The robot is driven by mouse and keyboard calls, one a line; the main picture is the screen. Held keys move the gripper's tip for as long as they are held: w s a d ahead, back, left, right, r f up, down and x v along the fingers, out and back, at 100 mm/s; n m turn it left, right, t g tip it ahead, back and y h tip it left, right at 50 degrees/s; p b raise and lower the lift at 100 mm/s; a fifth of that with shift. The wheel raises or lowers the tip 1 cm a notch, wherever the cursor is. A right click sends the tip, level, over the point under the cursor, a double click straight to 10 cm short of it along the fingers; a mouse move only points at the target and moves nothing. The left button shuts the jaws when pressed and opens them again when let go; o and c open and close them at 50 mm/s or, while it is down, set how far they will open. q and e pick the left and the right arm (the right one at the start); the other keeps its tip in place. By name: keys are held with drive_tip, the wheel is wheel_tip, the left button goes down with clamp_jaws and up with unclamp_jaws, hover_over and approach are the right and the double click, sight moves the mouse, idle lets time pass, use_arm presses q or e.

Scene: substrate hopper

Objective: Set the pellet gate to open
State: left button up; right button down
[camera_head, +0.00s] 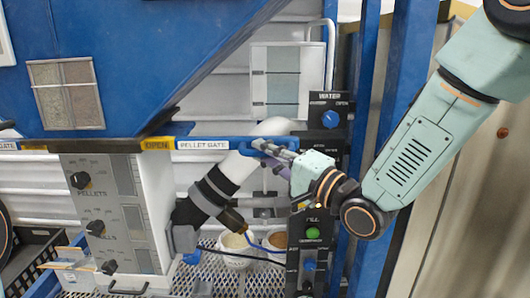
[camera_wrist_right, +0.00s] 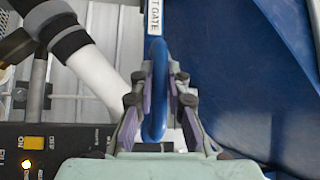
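The pellet gate (camera_head: 203,145) is a long flat bar under the blue hopper, with a white "PELLET GATE" label and a yellow "OPEN" label to its left. At its right end is a blue loop handle (camera_head: 247,149), which also shows in the right wrist view (camera_wrist_right: 156,110). My right gripper (camera_head: 268,152) is at this handle. In the right wrist view its two fingers (camera_wrist_right: 160,88) lie on either side of the blue loop, close against it, and look shut on it. My left gripper is not in view.
A white pipe with black bands (camera_head: 220,184) slants down below the bar. Behind my right gripper stands a black water panel (camera_head: 329,119), with a fill panel (camera_head: 313,233) below. A grey control box (camera_head: 110,220) with knobs is at left. Blue posts (camera_head: 398,90) stand at right.

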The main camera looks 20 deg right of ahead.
drive_tip(key=shift+w+d+r, duration=0.15)
drive_tip(key=shift+d, duration=0.1)
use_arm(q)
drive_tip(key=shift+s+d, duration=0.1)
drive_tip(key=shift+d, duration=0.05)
use_arm(e)
drive_tip(key=shift+a, duration=0.15)
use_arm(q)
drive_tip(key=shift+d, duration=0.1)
use_arm(e)
drive_tip(key=c, duration=1.7)
unclamp_jaws()
drive_tip(key=o, duration=0.4)
drive_tip(key=shift+d, duration=0.35)
drive_tip(key=shift+c, duration=0.2)
drive_tip(key=shift+s+a, duration=0.2)
drive_tip(key=shift+a, duration=0.1)
drive_tip(key=v, duration=0.7)
drive_tip(key=shift+s+d, duration=0.2)
drive_tip(key=shift+d, duration=0.05)
